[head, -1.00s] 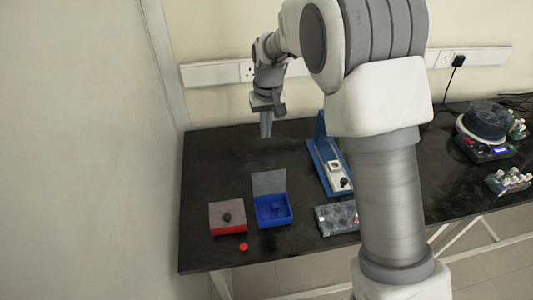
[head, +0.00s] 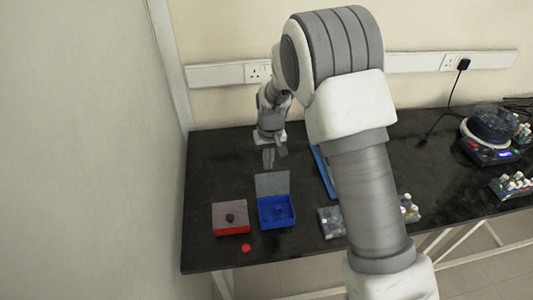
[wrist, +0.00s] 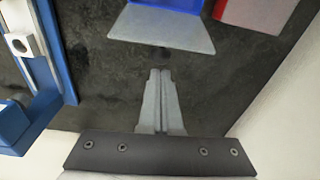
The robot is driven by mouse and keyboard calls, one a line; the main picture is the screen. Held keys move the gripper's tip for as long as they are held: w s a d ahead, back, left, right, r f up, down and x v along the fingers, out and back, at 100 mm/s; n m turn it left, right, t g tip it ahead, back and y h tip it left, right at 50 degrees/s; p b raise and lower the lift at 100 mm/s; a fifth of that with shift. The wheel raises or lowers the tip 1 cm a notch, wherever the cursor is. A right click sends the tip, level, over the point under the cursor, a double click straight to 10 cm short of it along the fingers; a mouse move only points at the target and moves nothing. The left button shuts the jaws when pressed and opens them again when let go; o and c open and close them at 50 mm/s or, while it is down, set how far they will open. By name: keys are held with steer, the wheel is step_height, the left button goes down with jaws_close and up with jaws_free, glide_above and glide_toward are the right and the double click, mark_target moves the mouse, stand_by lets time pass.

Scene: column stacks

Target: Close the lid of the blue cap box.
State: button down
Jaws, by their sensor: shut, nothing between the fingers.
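The blue cap box (head: 276,211) stands on the dark bench with its grey lid (head: 272,184) raised at the back. Its inside is open to view and holds something dark blue. My gripper (head: 268,160) is just behind the raised lid, fingers pointing down. In the wrist view my gripper (wrist: 159,76) is shut and empty, with its tips short of the lid (wrist: 162,30) and apart from it in that picture. Only a strip of the blue box (wrist: 170,4) shows there, at the top edge.
A red box (head: 231,218) with a grey lid and dark knob stands left of the blue box. A red cap (head: 246,248) lies in front. A blue stand (head: 324,172) and a grey rack (head: 330,222) stand to the right, partly behind my arm.

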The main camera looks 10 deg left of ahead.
steer(key=shift+s+d+r, duration=0.1)
steer(key=shift+s+d, duration=0.05)
steer(key=shift+s, duration=0.3)
